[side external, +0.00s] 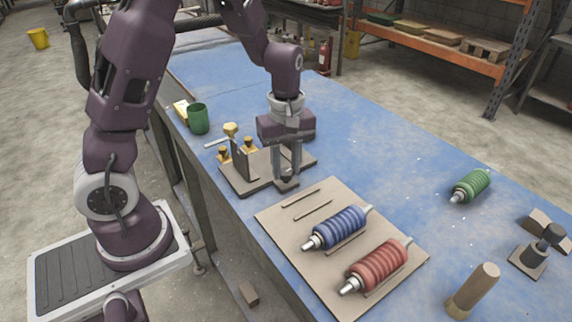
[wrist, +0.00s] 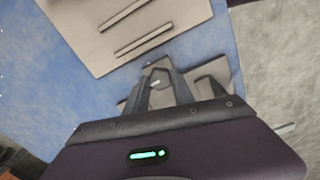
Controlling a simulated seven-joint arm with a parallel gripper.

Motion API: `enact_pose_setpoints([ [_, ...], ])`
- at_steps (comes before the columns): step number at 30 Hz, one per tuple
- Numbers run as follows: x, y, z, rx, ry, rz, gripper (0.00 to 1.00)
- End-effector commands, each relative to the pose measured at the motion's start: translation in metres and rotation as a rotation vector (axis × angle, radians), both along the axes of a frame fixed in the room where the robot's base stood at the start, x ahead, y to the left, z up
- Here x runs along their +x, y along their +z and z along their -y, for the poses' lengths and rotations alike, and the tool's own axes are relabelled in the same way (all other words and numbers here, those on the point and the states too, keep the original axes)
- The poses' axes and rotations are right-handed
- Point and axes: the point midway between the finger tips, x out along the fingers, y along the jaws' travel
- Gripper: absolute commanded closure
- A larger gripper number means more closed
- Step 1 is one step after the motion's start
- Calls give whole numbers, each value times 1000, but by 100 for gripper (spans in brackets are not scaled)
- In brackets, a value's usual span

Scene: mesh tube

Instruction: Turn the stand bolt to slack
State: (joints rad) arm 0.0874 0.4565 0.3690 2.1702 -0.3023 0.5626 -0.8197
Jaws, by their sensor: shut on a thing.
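The stand (side external: 240,178) is a dark flat base plate with upright posts and brass-coloured knobs (side external: 249,146), on the blue bench. My gripper (side external: 287,172) points straight down over the right front end of the stand. Its fingers are shut on a small dark piece low at the plate, which I take to be the stand bolt (side external: 287,180). The fingers hide most of it. In the wrist view the two fingers (wrist: 158,84) close in on a small pale part, and the stand's grey plate (wrist: 212,72) shows beside them. The bolt's turn angle cannot be read.
A tan board (side external: 285,240) with slots holds a blue coil roller (side external: 336,228) and a red one (side external: 377,265). A green cup (side external: 198,118) stands behind left.

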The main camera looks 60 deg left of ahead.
Motion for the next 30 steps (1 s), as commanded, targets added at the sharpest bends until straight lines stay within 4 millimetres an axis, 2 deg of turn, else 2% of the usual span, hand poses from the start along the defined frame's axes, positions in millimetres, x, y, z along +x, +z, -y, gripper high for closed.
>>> enact_pose_setpoints([
  [2, 2, 1, 0, 0, 2, 5, 100],
  [3, 1, 1, 0, 0, 2, 5, 68],
  [6, 1, 1, 0, 0, 2, 4, 49],
  [16, 1, 3, 0, 0, -1, 2, 48],
  [24, 2, 55, 0, 0, -1, 7, 48],
  [30, 0, 71, 0, 0, 0, 2, 48],
])
